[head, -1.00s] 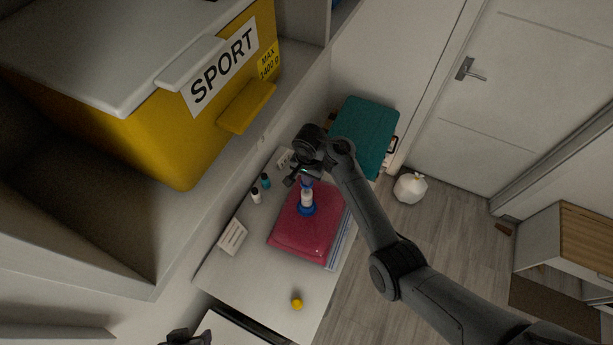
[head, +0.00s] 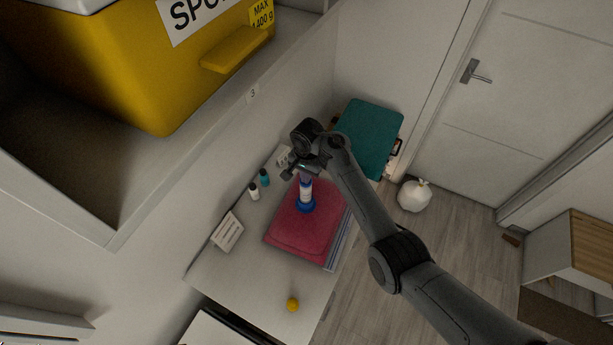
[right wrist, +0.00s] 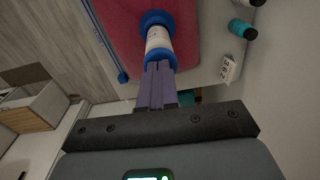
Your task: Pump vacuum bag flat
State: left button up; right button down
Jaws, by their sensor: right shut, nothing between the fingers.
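A red vacuum bag (head: 290,231) lies on the white table. A pump with a white body (head: 305,191) and a blue base (head: 306,206) stands upright on it. In the right wrist view, the pump body (right wrist: 158,40) has blue rings above and below. My right gripper (head: 299,171) is over the top of the pump; its purple fingers (right wrist: 158,72) are shut, with their tips at the blue end nearest me. I cannot tell whether they touch it. The bag (right wrist: 116,22) also shows there, partly hidden by the pump. My left gripper is out of view.
Two small bottles (head: 264,178) and a white card (head: 227,232) are left of the bag. A yellow ball (head: 292,305) lies near the table's front. A teal case (head: 368,137) is behind. A shelf with a yellow bin (head: 150,80) overhangs the upper left.

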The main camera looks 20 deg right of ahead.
jog(key=shift+s+f, duration=0.2)
jog(key=shift+f, duration=0.1)
jog(key=shift+r+p, duration=0.55)
jog(key=shift+p, duration=0.2)
notch_tip(320, 180, up, 4)
jog(key=p, duration=0.5)
jog(key=shift+w+r, duration=0.1)
jog(key=shift+r, duration=0.1)
notch_tip(320, 180, up, 9)
jog(key=b, duration=0.3)
jog(key=shift+s, duration=0.2)
